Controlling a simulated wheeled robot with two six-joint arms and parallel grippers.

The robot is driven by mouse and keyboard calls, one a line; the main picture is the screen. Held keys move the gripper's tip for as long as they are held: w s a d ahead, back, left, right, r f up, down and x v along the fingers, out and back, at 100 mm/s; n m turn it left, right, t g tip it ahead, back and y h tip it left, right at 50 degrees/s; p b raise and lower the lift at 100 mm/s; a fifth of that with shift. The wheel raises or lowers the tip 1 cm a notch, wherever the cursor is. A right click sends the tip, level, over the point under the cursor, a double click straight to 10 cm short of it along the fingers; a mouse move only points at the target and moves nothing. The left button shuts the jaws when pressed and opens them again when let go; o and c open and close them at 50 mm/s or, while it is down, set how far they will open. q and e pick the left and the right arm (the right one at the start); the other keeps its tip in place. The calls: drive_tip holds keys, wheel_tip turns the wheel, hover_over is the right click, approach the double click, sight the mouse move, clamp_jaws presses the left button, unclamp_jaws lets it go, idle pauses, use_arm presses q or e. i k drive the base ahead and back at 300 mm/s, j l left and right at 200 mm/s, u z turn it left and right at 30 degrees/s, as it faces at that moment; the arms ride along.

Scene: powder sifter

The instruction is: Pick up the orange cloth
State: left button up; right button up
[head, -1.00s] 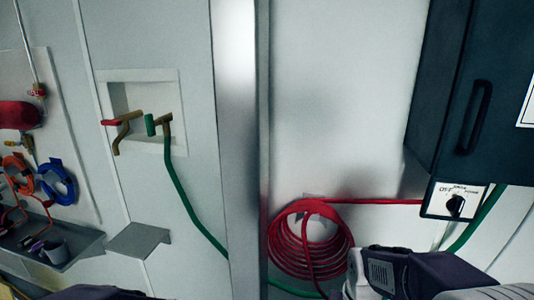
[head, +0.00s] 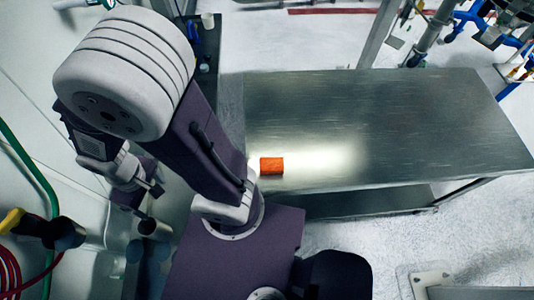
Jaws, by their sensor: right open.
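The orange cloth (head: 271,166) is a small, rolled or folded bundle. It lies on the metal table (head: 400,115), near the table's near left edge. My right gripper (head: 146,195) hangs at the left, beyond my purple and white arm, open. It is clear of the table and well to the left of the cloth. Nothing touches the cloth. My left gripper is not in view.
Most of the table top is bare. A lower shelf (head: 360,203) shows under it. At the far left are a red hose coil (head: 10,275) and a green hose (head: 38,180). Blue pipes and a metal post (head: 378,35) stand behind the table.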

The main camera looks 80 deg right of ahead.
sight(272, 166)
drive_tip(key=z, duration=0.5)
drive_tip(key=k+l+z, duration=0.1)
drive_tip(key=z, duration=0.4)
drive_tip(key=l+z, duration=0.1)
drive_tip(key=z, duration=0.4)
drive_tip(key=k+l+z, duration=0.1)
drive_tip(key=z, duration=0.35)
drive_tip(key=l+z, duration=0.1)
drive_tip(key=z, duration=0.4)
drive_tip(key=u, duration=2.15)
drive_tip(key=k+z, duration=0.1)
drive_tip(key=z, duration=0.3)
drive_tip(key=l+z, duration=0.15)
drive_tip(key=z, duration=0.3)
drive_tip(key=k+l+z, duration=0.1)
drive_tip(key=z, duration=0.3)
drive_tip(key=l+z, duration=0.15)
drive_tip(key=z, duration=0.25)
drive_tip(key=k+l+z, duration=0.1)
drive_tip(key=z, duration=0.85)
